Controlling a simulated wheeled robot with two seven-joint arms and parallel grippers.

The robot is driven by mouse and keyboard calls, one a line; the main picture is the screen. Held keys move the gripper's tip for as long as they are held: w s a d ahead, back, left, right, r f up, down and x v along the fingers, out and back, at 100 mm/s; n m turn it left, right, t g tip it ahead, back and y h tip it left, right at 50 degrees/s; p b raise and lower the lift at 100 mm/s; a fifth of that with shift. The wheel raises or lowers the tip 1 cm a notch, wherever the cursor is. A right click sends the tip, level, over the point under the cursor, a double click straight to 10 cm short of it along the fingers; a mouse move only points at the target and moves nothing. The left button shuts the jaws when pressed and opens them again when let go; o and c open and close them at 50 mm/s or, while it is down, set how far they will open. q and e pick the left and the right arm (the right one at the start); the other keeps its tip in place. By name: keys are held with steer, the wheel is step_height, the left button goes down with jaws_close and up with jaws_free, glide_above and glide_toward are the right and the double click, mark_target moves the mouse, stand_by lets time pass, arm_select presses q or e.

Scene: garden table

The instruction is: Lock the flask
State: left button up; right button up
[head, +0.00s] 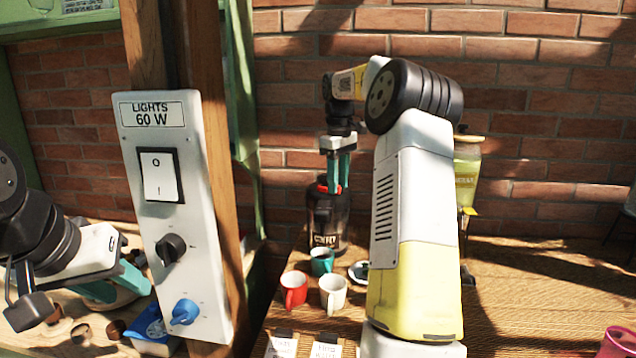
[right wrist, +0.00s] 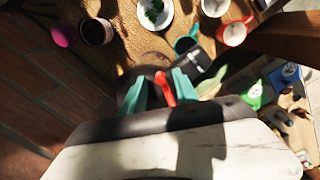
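The flask (head: 328,222) is a dark, upright container with a printed label and red parts at its top. It stands on the wooden table near the brick wall. My right gripper (head: 339,176) points down at the flask's top. In the right wrist view, its teal fingers (right wrist: 160,90) are apart, with a red lever (right wrist: 164,88) between them. A gap shows on both sides of the lever, so the gripper is open around it. My left gripper (head: 112,286) is at the far left, low over another surface, away from the flask. Its finger opening is unclear.
A red mug (head: 294,290), a white mug (head: 333,294) and a teal mug (head: 321,261) stand in front of the flask. A drink dispenser (head: 467,175) stands behind my right arm. A post with a light-switch panel (head: 170,215) separates the arms. The table's right side is mostly clear.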

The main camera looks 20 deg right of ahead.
steer(key=shift+f, duration=0.2)
steer(key=shift+c, duration=0.5)
jaws_close()
